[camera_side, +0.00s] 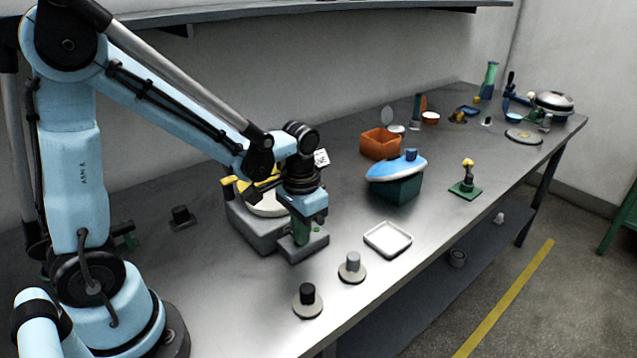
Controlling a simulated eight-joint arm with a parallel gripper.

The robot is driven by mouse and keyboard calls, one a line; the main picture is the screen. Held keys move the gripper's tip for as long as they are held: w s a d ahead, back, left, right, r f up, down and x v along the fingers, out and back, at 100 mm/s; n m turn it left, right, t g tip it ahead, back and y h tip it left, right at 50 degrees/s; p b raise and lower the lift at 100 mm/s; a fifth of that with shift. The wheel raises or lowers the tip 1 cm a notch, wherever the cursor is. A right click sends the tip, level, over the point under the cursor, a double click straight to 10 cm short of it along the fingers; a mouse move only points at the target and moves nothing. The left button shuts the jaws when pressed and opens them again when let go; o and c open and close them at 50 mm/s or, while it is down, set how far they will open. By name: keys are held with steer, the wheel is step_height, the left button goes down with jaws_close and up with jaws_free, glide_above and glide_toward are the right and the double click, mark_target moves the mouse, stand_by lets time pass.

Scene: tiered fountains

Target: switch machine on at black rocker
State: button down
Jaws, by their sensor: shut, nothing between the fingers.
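The machine (252,228) is a grey unit on the bench, with a cream round top and yellow parts. A lower grey block (312,246) juts from its front right. My gripper (301,238) points down over this block, with its green fingers shut and empty. The fingertips are at or just above the block; I cannot tell whether they touch it. No black rocker can be made out, and my gripper covers part of the block. A small green spot shows beside the fingers.
Two knobs on round bases, one black (307,295) and one grey (353,263), stand in front. A white tray (388,239), a blue-topped boat-shaped object (396,170) and an orange box (381,145) lie to the right.

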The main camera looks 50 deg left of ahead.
steer(key=shift+a, duration=0.2)
steer(key=shift+a+r, duration=0.35)
steer(key=shift+a, duration=0.25)
steer(key=shift+r, duration=0.15)
step_height(320, 180, up, 14)
steer(key=d, duration=0.2)
steer(key=shift+d+f, duration=0.25)
steer(key=shift+d, duration=0.1)
stand_by(0.5)
